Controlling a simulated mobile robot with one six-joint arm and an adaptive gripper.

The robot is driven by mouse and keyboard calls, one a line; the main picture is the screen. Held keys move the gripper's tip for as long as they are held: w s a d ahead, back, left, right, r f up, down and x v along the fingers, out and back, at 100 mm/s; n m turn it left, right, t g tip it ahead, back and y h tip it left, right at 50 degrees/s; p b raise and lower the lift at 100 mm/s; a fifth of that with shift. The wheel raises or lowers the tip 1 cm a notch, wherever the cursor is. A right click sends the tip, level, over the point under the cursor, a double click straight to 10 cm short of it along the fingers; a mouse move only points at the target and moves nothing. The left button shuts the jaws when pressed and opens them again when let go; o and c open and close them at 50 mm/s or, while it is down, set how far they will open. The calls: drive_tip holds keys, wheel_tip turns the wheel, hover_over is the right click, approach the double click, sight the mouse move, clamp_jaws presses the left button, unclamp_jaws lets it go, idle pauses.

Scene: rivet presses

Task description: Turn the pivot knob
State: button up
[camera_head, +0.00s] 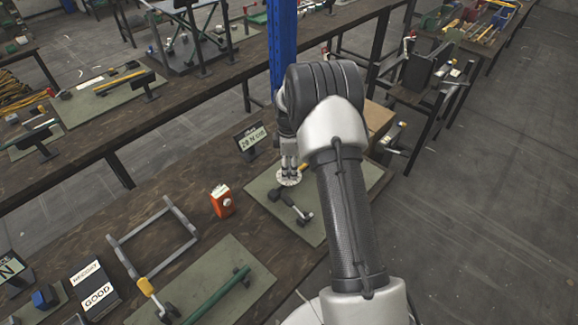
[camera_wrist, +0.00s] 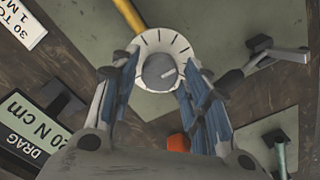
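The pivot knob (camera_wrist: 159,72) is a round grey knob with a pale pointer line, in the middle of a white dial with black tick marks. In the wrist view it lies between the two blue-padded fingers of my gripper (camera_wrist: 158,64), with a gap visible on each side. The fingers are apart; I cannot tell how far above the knob the tips are. In the head view my gripper (camera_head: 289,163) points down at the white dial (camera_head: 289,180), and the knob itself is hidden. A yellow bar (camera_wrist: 129,14) runs to the dial's edge.
A "20 N cm" sign (camera_head: 252,137) stands behind the gripper. A dark lever tool (camera_head: 297,209) lies on the green mat (camera_head: 313,234). An orange box (camera_head: 222,201) stands at left, and a grey frame (camera_head: 121,256) lies farther left on the bench.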

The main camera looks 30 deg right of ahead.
drive_tip(key=c, duration=0.7)
drive_tip(key=shift+c, duration=0.2)
drive_tip(key=shift+m, duration=0.4)
drive_tip(key=m, duration=0.3)
drive_tip(key=shift+m, duration=0.4)
drive_tip(key=m, duration=0.4)
drive_tip(key=shift+p, duration=0.4)
drive_tip(key=m, duration=0.9)
